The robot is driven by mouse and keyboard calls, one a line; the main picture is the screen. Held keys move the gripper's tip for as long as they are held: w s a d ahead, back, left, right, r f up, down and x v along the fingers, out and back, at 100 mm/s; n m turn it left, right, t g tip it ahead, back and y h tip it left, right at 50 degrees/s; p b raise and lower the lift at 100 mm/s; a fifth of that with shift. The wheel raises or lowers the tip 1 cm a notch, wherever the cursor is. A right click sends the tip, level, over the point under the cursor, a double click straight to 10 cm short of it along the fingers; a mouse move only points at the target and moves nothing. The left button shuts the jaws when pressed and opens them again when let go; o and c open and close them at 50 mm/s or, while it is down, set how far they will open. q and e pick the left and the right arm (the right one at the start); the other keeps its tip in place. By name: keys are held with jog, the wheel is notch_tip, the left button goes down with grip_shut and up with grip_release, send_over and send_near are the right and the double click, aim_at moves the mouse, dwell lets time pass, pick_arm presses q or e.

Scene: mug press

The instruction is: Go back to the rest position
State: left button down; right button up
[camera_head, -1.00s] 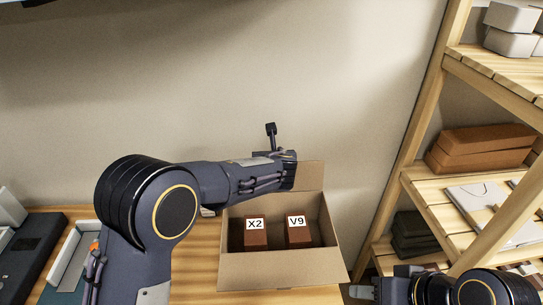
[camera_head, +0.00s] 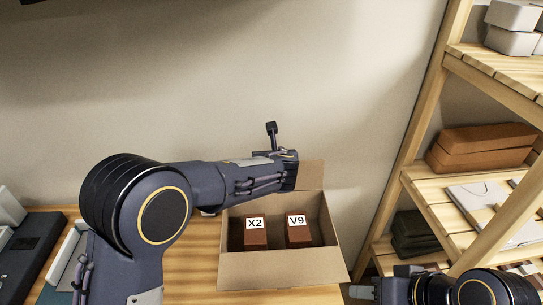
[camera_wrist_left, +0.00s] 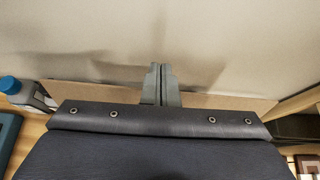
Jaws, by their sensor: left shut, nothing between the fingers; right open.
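My left arm reaches in from the left in the head view, over the back left of an open cardboard box (camera_head: 280,270). Its hand is at the box's raised back flap, and its fingertips are hidden there. In the left wrist view my left gripper (camera_wrist_left: 160,70) is shut with nothing in it, in front of the wall and the flap. My right gripper (camera_head: 362,291) is at the lower right in the head view, beside the box and below the shelf; it is open and appears empty.
Two brown blocks stand in the box, labelled X2 (camera_head: 255,238) and V9 (camera_head: 298,234). The box is on a wooden table (camera_head: 195,275). A wooden shelf rack (camera_head: 425,130) with brown boxes (camera_head: 480,146) stands at the right. A dark tray (camera_head: 30,255) lies at the far left.

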pick_arm(q)
jog(key=v, duration=0.6)
jog(key=s+a+n+g, duration=0.2)
jog(key=s+a+n, duration=0.25)
jog(key=a, duration=0.35)
jog(key=s+a+n+g+y, duration=0.1)
jog(key=s+a+n, duration=0.2)
jog(key=a+n, duration=0.4)
jog(key=s+a+n+g, duration=0.25)
jog(key=a+n, duration=0.25)
jog(key=a, duration=0.4)
jog(key=s+a+f+n+g+h, duration=0.1)
jog(key=s+a+n, duration=0.2)
jog(key=s+n, duration=0.25)
jog(key=s+a+f+n+h, duration=0.1)
jog(key=s+a+n, duration=0.25)
jog(key=s, duration=0.35)
jog(key=s+d+f+n+h, duration=0.2)
jog(key=s+d+n, duration=0.1)
jog(key=s+n, duration=0.9)
jog(key=shift+s+d+h+b, duration=0.2)
jog(key=shift+s+h+b, duration=0.05)
jog(key=shift+h+b, duration=0.15)
